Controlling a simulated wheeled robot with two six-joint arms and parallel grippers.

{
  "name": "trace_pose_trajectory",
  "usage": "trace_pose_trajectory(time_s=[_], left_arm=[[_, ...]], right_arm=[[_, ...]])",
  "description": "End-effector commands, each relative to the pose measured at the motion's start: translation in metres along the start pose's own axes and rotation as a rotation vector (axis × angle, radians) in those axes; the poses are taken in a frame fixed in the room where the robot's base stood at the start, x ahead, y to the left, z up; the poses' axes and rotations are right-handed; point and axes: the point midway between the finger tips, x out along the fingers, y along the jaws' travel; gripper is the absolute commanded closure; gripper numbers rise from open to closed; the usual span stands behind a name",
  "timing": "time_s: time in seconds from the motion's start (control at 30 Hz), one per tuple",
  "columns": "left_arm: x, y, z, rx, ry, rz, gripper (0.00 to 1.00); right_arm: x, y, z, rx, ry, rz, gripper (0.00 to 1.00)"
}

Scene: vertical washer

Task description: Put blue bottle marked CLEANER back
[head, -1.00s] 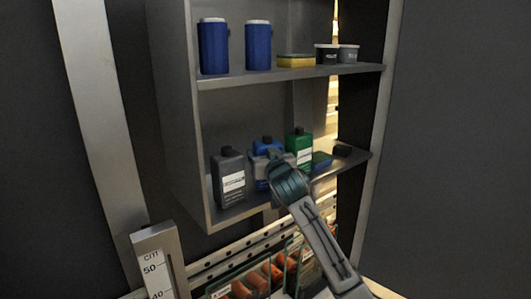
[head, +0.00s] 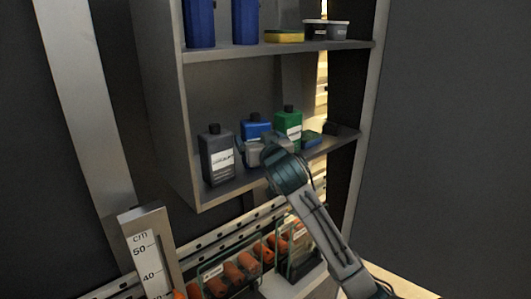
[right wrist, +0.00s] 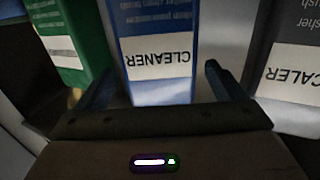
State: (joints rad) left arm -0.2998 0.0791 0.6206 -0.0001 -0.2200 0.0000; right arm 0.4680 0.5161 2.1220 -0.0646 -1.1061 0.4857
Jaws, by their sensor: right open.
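The blue bottle marked CLEANER (head: 255,129) stands upright on the lower shelf (head: 238,186), between a grey bottle and a green bottle. Its lower part is hidden behind my right gripper (head: 256,152) in the head view. In the right wrist view the white CLEANER label of the blue bottle (right wrist: 160,57) faces me and appears upside down. My right gripper (right wrist: 160,88) is open, with one finger towards each side of the bottle; I cannot tell whether they touch it. My left gripper is not in view.
The grey bottle (head: 217,157) is close on the left and the green bottle (head: 288,123) close on the right. The upper shelf (head: 230,53) is above. Below are glass-sided bins (head: 228,272) with orange items.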

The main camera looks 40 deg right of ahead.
Motion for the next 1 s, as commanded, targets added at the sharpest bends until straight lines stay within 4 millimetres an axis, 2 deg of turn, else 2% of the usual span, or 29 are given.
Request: trace_pose_trajectory(time_s=[0.03, 0.2, 0.4, 1.0], left_arm=[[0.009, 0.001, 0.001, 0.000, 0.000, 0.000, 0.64], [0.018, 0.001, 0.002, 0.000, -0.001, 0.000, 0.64], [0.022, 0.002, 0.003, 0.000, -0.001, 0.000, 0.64], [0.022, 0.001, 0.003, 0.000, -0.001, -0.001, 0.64]], right_arm=[[-0.013, 0.000, 0.005, -0.003, 0.002, -0.002, 0.10], [-0.045, 0.000, 0.003, -0.001, 0.002, -0.002, 0.10], [-0.066, 0.000, 0.001, 0.000, 0.000, -0.001, 0.10], [-0.069, 0.000, 0.000, 0.000, -0.001, 0.000, 0.10]])
